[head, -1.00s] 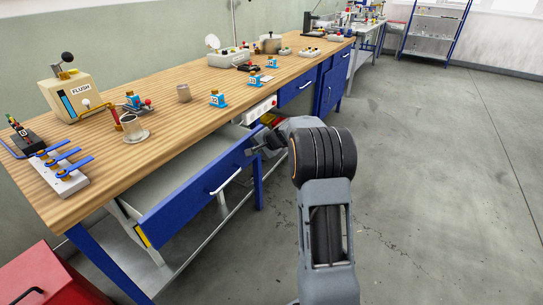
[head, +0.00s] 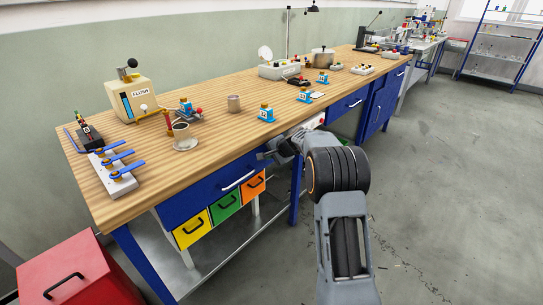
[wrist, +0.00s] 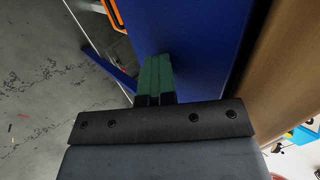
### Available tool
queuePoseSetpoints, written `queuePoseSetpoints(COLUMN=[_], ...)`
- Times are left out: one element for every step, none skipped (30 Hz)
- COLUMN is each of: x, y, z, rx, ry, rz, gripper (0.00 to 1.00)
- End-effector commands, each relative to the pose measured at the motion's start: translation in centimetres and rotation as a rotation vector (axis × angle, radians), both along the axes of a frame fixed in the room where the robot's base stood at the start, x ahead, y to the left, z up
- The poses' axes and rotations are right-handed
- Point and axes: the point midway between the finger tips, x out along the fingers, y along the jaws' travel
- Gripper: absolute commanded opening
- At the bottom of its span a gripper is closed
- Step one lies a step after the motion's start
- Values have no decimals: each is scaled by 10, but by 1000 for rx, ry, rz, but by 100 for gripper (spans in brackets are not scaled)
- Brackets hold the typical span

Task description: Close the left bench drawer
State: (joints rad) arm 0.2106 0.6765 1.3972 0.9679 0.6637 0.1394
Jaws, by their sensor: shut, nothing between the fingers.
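The left bench drawer (head: 205,195) has a blue front with a white bar handle (head: 238,180). Its front sits flush under the wooden bench top (head: 215,130), with no open gap showing. My gripper (head: 268,155) is at the right end of this front, just below the bench edge. In the wrist view the blue drawer front (wrist: 205,50) fills the middle, and my gripper's green fingertips (wrist: 155,75) are together, against or very close to it. Nothing is between them. Whether they touch the front I cannot tell.
Yellow (head: 192,229), green (head: 225,207) and orange (head: 253,185) bins hang below the drawer. A red box (head: 75,275) stands at the front left. The floor at right is clear.

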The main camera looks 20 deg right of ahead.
Motion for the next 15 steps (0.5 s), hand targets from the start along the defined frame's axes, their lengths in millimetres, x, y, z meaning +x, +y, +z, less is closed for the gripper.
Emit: queuePoseSetpoints(x=[5, 5, 5, 5, 5, 4, 4, 3, 1, -1, -3, -7, -11, -15, -20], y=[0, 0, 0, -1, -1, -1, -2, -2, -3, -5, -7, -11, -13, -16, -21], z=[6, 6, 6, 6, 6, 6, 5, 5, 5, 4, 4, 3, 2, 2, 1], rx=[-2, -2, -2, -1, -1, -1, -1, -1, -1, -1, -1, 0, 0, -1, -1], ry=[-19, -19, -19, -19, -19, -19, -19, -19, -19, -19, -19, -19, -18, -17, -16], rz=[-10, -10, -10, -10, -10, -12, -12, -12, -10, -10, -12, -11, -10, -10, -10], gripper=[0, 0, 0, 0, 0, 0, 0, 0, 0, 0, 0, 0, 0, 0, 0])
